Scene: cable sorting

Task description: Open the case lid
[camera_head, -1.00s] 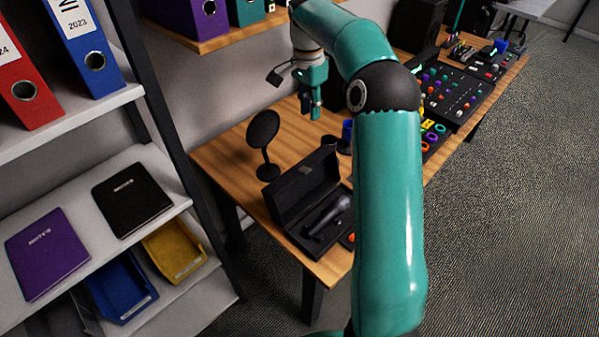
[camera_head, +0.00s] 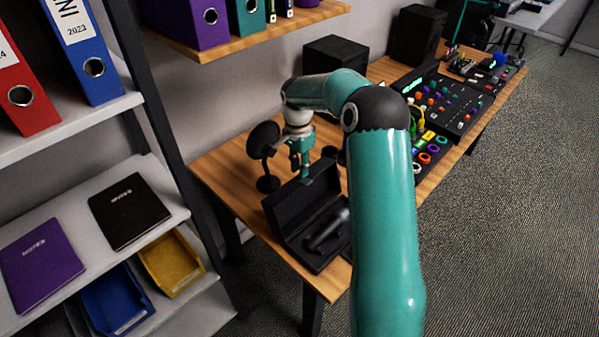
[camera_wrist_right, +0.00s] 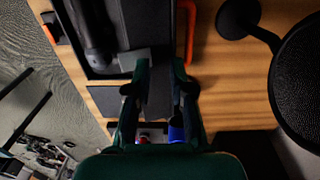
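The black case (camera_head: 290,243) lies at the table's near end with a dark microphone (camera_head: 327,232) inside. Its lid (camera_head: 297,200) stands up from the back edge, so the case is open. My right gripper (camera_head: 304,172) points down at the top of the raised lid. In the right wrist view my right gripper (camera_wrist_right: 160,75) has its two fingers apart, with a dark grey surface between them. Whether the fingers touch the lid cannot be told. The case also shows there (camera_wrist_right: 90,65), with the microphone (camera_wrist_right: 92,25). My left gripper is not in view.
A round black disc on a stand (camera_head: 263,140) is close left of my right gripper. A black speaker (camera_head: 335,55) is behind the arm. Coloured cables and a mixer (camera_head: 440,100) fill the table further right. A shelf (camera_head: 160,215) is at left.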

